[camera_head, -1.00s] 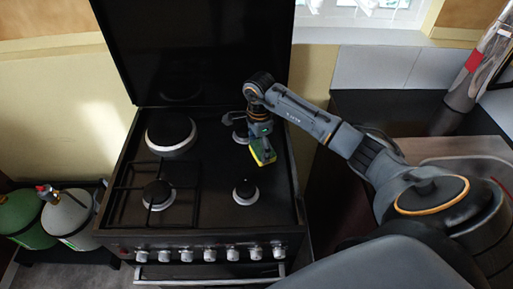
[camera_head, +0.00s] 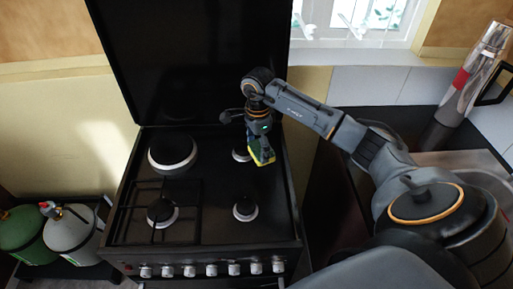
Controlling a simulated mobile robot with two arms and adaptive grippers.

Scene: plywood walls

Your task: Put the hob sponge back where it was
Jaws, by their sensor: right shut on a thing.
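The hob sponge (camera_head: 262,153), yellow with a green side, is over the right part of the black hob (camera_head: 212,181). My right gripper (camera_head: 259,143) points down and is shut on the sponge. The arm and gripper hide part of the sponge and of the back right burner. My left gripper is not in view.
The hob's raised black lid (camera_head: 190,60) stands behind. A black grate (camera_head: 150,205) covers the front left burner. The counter with a sink (camera_head: 475,165) and a silver flask-like object (camera_head: 470,85) are at right. Gas cylinders (camera_head: 72,232) stand at left.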

